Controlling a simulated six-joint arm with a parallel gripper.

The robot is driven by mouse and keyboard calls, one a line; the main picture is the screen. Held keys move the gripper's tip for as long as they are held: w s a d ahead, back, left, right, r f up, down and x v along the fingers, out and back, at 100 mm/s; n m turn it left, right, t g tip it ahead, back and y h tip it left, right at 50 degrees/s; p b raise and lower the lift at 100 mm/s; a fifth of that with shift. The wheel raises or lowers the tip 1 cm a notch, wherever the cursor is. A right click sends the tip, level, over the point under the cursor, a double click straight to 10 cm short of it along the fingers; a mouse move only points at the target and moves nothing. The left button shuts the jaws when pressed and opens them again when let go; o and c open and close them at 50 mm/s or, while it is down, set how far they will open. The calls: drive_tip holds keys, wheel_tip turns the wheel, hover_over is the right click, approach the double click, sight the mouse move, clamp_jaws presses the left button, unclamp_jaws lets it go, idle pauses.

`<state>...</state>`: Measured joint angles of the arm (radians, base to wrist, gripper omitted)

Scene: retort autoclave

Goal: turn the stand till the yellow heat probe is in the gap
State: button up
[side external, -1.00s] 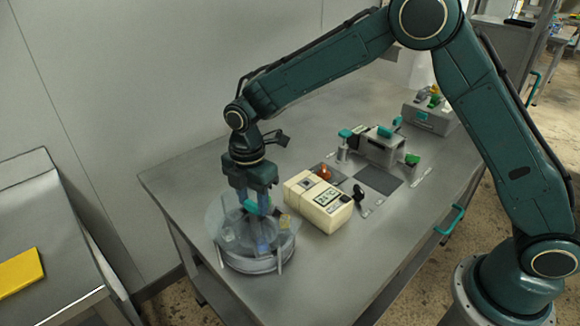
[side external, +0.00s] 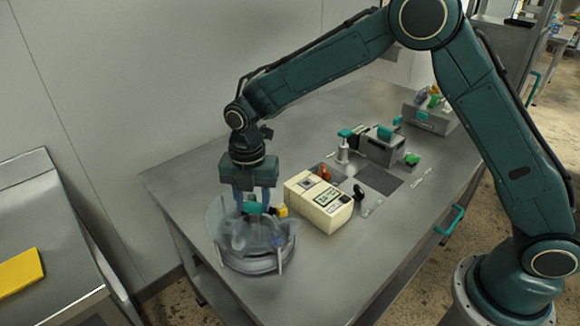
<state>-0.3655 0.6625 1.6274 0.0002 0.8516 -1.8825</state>
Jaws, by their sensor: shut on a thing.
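The round stand (side external: 250,264) sits near the table's left end, with a clear curved guard (side external: 217,222) around it. My gripper (side external: 254,206) points down over the stand from behind. It is shut on a teal grip (side external: 252,208) on top of the stand. The yellow heat probe (side external: 282,211) shows at the stand's back right, just right of my fingers. It looks bright and uncovered there, but I cannot tell exactly where the gap's edges are. A blue-tipped piece (side external: 277,241) shows at the front right. The clear parts make the inside hard to read.
A cream meter (side external: 318,201) with a display stands close to the right of the stand. Behind it are a small orange-red object (side external: 323,172) and a grey device with teal parts (side external: 380,147).

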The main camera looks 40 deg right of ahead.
drive_tip(key=shift+r+n, duration=0.1)
drive_tip(key=shift+n, duration=1.4)
drive_tip(key=o, duration=1.4)
wheel_tip(320, 180, up, 14)
drive_tip(key=shift+f, duration=0.1)
